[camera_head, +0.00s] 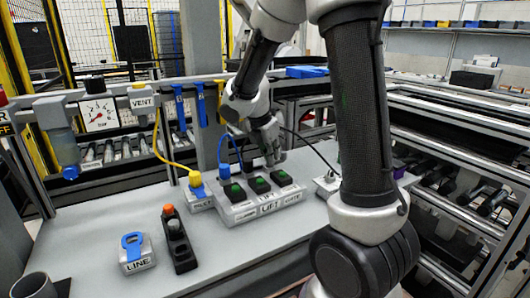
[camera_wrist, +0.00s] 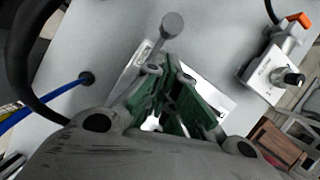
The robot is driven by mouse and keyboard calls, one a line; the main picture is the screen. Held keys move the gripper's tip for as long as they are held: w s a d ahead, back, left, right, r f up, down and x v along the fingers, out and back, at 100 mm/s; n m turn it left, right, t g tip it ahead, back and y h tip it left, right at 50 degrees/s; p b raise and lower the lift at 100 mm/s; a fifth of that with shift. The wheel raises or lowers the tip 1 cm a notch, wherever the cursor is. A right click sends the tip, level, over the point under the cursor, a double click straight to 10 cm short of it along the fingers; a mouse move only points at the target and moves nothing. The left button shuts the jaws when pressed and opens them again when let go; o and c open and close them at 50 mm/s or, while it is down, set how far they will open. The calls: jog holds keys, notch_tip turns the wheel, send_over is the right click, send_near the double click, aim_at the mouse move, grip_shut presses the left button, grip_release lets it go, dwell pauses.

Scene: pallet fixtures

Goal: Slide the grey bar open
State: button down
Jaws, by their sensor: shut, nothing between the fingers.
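My gripper (camera_head: 270,158) is at the back of the grey bench, just behind the box marked LIFT (camera_head: 262,206). In the wrist view my gripper (camera_wrist: 163,74) shows green finger pads drawn close together, with nothing held between them. A short grey bar with a round knob end (camera_wrist: 172,27) lies just beyond the fingertips, over a pale labelled plate (camera_wrist: 132,66). I cannot tell whether the fingers touch the bar. Its lower end is hidden by the fingers. In the head view I cannot make out the bar behind my gripper.
A blue cable (camera_wrist: 45,112) plugs in left of my gripper. A fitting with an orange lever (camera_wrist: 299,19) and dark knob stands to the right. On the bench are a yellow plug (camera_head: 195,179), a black switch block (camera_head: 178,240) and a LINE block (camera_head: 137,255).

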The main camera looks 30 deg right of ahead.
jog(key=shift+w+d, duration=0.25)
jog(key=shift+d, duration=0.35)
jog(key=shift+d, duration=1.2)
jog(key=shift+a, duration=0.15)
